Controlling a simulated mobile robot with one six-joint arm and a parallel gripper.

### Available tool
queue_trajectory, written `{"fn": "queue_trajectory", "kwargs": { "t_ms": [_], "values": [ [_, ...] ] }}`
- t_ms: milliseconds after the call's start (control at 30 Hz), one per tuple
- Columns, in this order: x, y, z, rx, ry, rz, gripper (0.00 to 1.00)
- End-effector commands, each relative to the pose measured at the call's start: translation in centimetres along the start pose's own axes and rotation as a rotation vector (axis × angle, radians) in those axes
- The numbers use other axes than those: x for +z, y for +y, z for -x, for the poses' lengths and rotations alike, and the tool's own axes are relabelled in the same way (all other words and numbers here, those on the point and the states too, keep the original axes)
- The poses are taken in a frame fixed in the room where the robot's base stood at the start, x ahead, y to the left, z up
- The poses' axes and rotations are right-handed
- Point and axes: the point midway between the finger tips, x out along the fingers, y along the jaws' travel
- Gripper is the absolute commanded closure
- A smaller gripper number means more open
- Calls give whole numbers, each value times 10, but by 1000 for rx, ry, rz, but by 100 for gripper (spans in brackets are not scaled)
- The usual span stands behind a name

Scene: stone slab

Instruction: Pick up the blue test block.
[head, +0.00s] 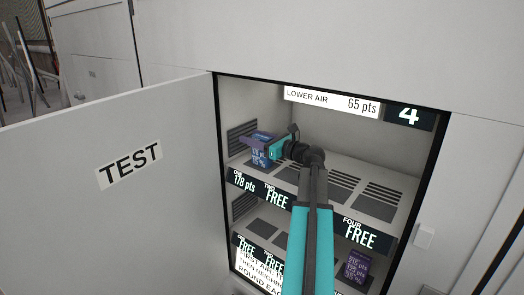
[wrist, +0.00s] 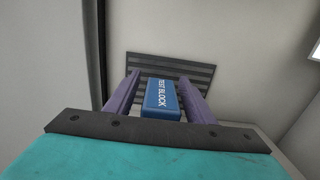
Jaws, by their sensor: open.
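The fingers are open, with a visible gap on each side of the block.
The shelf is inside a cabinet with an open door (head: 110,200) labelled TEST on the left. A dark purple block (head: 357,268) sits on the lower shelf at right. The cabinet's left wall (wrist: 50,60) is close. The other upper-shelf places are empty.

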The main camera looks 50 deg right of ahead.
Motion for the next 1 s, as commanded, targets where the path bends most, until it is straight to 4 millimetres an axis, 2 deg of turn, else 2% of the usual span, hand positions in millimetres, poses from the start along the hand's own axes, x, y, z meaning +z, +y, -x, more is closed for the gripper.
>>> {"fn": "queue_trajectory", "kwargs": {
  "t_ms": [367, 400, 600, 700, 1000],
  "values": [
    [0, 1, 0, 1, 0, 0, 51],
    [0, 1, 0, 1, 0, 0, 52],
    [0, 1, 0, 1, 0, 0, 86],
    [0, 1, 0, 1, 0, -1, 100],
    [1, 1, -1, 2, -1, -1, 100]
  ]
}}
